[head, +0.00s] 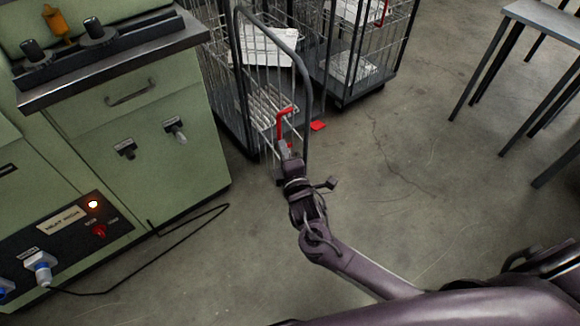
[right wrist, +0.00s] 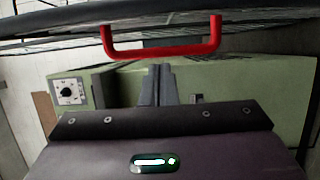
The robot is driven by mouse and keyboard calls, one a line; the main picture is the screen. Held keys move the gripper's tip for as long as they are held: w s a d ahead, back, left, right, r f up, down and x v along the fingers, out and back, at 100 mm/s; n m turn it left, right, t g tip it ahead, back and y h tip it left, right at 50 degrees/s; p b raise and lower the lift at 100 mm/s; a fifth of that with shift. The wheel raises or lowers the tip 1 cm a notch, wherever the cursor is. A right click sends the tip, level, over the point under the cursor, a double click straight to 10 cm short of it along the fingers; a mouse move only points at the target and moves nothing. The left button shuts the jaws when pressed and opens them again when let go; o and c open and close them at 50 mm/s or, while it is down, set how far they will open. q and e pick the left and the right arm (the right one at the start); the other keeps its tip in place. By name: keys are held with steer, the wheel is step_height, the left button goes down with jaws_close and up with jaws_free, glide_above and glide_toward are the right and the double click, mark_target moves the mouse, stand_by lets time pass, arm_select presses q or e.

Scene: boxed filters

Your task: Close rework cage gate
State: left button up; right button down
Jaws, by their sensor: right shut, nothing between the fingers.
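The cage gate (head: 308,100) is a wire mesh panel in a dark rounded frame. It stands swung out from the wire cage (head: 218,75), toward me. A red handle (head: 281,122) is on the gate; it also shows in the right wrist view as a red U-shaped bar (right wrist: 160,54). My right gripper (head: 285,150) is shut and empty, just below the handle in the head view. In the right wrist view its closed fingers (right wrist: 157,85) point at the handle's bar. I cannot tell whether they touch it. My left gripper is out of view.
A green workbench (head: 150,140) stands at the left, with a black cable (head: 170,255) on the floor. A second cage (head: 355,50) stands behind. A small red piece (head: 318,126) is near the gate. Grey tables (head: 545,20) stand at the right; the floor between is clear.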

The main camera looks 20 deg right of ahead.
mark_target(298, 144)
steer(key=shift+w+d, duration=0.3)
steer(key=shift+d, duration=0.7)
steer(key=shift+w+d, duration=0.25)
steer(key=shift+d, duration=0.7)
steer(key=shift+d, duration=0.15)
